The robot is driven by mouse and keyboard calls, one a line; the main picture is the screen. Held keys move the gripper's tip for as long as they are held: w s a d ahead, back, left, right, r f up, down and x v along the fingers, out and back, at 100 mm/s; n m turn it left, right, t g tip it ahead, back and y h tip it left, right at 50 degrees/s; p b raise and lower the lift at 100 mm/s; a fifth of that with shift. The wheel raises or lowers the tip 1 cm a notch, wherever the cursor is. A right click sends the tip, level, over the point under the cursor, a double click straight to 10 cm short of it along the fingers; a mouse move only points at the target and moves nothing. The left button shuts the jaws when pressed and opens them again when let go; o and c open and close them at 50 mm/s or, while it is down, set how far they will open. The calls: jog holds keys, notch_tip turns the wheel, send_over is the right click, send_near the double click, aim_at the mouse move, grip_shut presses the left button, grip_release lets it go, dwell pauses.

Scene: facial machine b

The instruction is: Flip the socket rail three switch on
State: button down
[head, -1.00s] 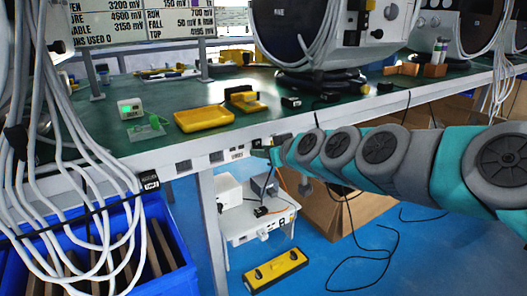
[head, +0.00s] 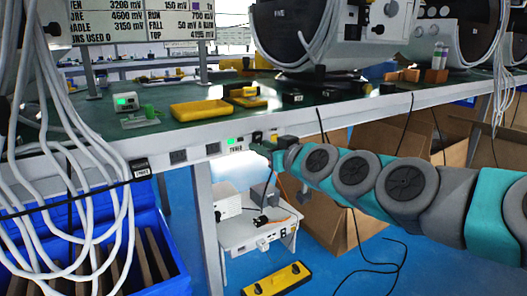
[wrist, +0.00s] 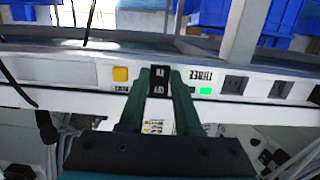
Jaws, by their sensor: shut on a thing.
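The socket rail (head: 195,152) runs along the front edge of the green bench, and it also crosses the wrist view (wrist: 245,84). The black switch (wrist: 158,84), with white ON and OFF marks, sits on the rail between my fingers. Beside it are the THREE label (wrist: 193,75) and a lit green lamp (wrist: 206,91), which also shows in the head view (head: 229,141). My gripper (wrist: 158,92) is at the rail with one finger on each side of the switch, shut on it. The fingertips are small and partly hidden in the head view (head: 280,147).
A yellow square button (wrist: 120,73) sits on the rail close beside my gripper. Dark sockets (head: 178,156) lie farther along the rail. White cables (head: 85,180) hang at the left over a blue crate (head: 165,270). A yellow tray (head: 200,110) stands on the bench above.

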jog(key=c, duration=0.6)
grip_release()
jog(key=v, duration=0.7)
jog(key=shift+s+d, duration=0.2)
jog(key=shift+s, duration=0.15)
